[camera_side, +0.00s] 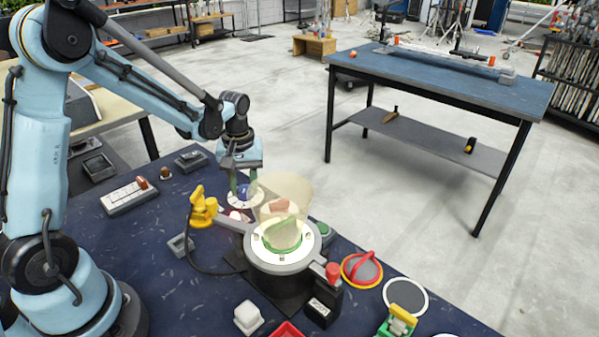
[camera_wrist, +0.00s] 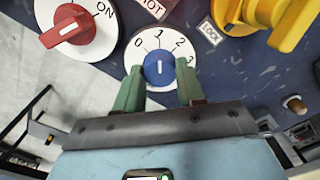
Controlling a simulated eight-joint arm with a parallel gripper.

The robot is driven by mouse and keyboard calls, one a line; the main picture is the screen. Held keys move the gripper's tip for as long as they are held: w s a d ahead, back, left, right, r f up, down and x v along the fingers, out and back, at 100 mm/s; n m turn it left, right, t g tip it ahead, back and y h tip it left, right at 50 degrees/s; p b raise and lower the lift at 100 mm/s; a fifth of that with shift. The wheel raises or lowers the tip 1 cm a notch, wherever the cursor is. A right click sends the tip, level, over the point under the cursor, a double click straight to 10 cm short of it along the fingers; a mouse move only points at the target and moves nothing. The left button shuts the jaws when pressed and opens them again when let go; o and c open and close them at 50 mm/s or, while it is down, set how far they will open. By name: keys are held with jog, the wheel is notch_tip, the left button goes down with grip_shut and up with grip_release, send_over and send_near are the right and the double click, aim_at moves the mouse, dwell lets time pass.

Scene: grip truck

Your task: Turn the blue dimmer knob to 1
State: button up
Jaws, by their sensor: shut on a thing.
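The blue dimmer knob (camera_wrist: 159,72) sits in the middle of a white dial (camera_wrist: 145,53) marked 0, 1, 2 and 3. In the side view my gripper (camera_side: 243,187) reaches down over the dial (camera_side: 240,204), beyond the round grey fixture. The fingers partly cover the knob there, and the numerals are too small to read.
A red ON knob (camera_wrist: 75,27) is left of the dial in the wrist view, and a yellow handle (camera_wrist: 262,12) is right. In the side view, a yellow valve (camera_side: 202,209) and the grey fixture with a translucent cover (camera_side: 294,187) stand close by.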

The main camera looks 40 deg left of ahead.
aim_at(245, 188)
dwell(0.3)
jog(key=o, duration=1)
jog(key=shift+o, duration=0.2)
notch_tip(245, 188, up, 12)
jog(key=s+d+m+t, duration=0.7)
jog(key=s+d+m, duration=0.2)
jog(key=m, duration=0.1)
jog(key=shift+s, duration=0.15)
